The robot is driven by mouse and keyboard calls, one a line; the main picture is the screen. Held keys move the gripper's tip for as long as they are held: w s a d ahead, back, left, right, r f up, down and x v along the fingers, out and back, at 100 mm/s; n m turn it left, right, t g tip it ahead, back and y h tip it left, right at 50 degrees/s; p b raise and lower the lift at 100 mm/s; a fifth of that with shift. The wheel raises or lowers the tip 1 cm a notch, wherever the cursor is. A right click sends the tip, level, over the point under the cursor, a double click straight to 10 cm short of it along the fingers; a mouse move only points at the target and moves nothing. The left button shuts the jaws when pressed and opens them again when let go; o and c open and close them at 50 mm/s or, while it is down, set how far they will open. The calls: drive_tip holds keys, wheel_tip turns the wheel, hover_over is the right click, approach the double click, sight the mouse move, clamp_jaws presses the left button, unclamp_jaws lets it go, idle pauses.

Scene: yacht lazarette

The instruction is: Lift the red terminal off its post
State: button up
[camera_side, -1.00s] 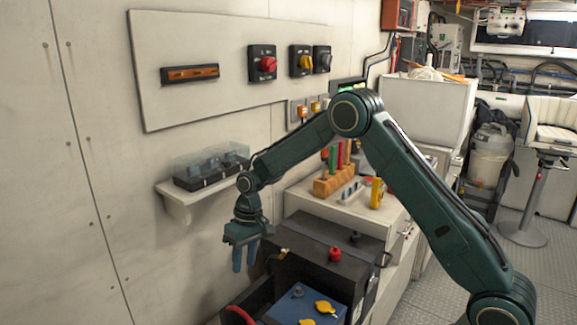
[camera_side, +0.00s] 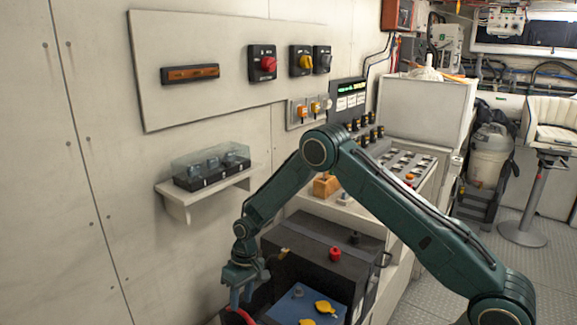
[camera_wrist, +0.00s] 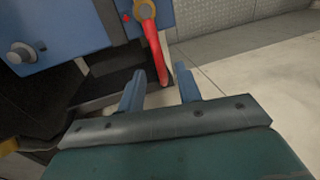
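The red terminal shows in the wrist view as a brass ring end (camera_wrist: 145,9) on a red cable (camera_wrist: 153,52), at the edge of the blue battery (camera_wrist: 80,30). The post under the ring is not clear. In the side view the red cable (camera_side: 241,316) shows at the bottom edge, beside the blue battery (camera_side: 300,303). My gripper (camera_side: 241,297) points down just above the cable. In the wrist view my gripper (camera_wrist: 160,74) is open and empty, its two blue fingers apart. The cable appears between the fingertips; contact cannot be told.
A grey post (camera_wrist: 20,52) stands on the battery. Yellow caps (camera_side: 325,307) lie on its top. A black box (camera_side: 325,265) with a red knob (camera_side: 335,254) stands behind it. A wall shelf (camera_side: 215,187) holding a clear-covered fuse block (camera_side: 210,166) is above left.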

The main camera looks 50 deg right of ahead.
drive_tip(key=shift+a+f, duration=0.25)
drive_tip(key=shift+f, duration=0.85)
clamp_jaws()
